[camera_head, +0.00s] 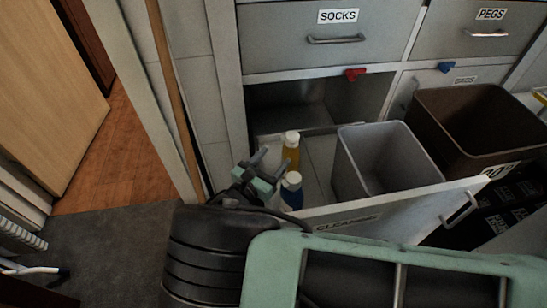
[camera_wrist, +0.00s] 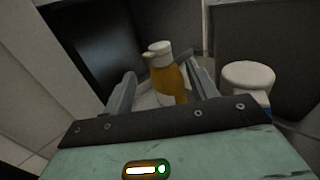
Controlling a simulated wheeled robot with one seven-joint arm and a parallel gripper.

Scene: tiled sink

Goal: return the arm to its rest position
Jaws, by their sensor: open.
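My gripper (camera_head: 262,170) is open over the left end of an open drawer (camera_head: 375,217) labelled CLEANING. In the wrist view my gripper (camera_wrist: 160,85) has its two fingers spread apart. An amber bottle with a white top (camera_wrist: 168,80) shows in the gap between them; I cannot tell how far beyond the tips it stands. The same amber bottle (camera_head: 291,157) stands upright in the drawer in the head view. A blue bottle with a white cap (camera_head: 291,192) stands nearer, beside my gripper. Its white cap (camera_wrist: 248,78) is right of the fingers in the wrist view.
A grey bin (camera_head: 375,165) sits in the drawer right of the bottles. A brown bin (camera_head: 470,130) is further right. Above are closed drawers labelled SOCKS (camera_head: 290,35) and PEGS (camera_head: 470,35). A cabinet post (camera_head: 226,80) stands close left. Dark floor (camera_head: 110,245) is open at left.

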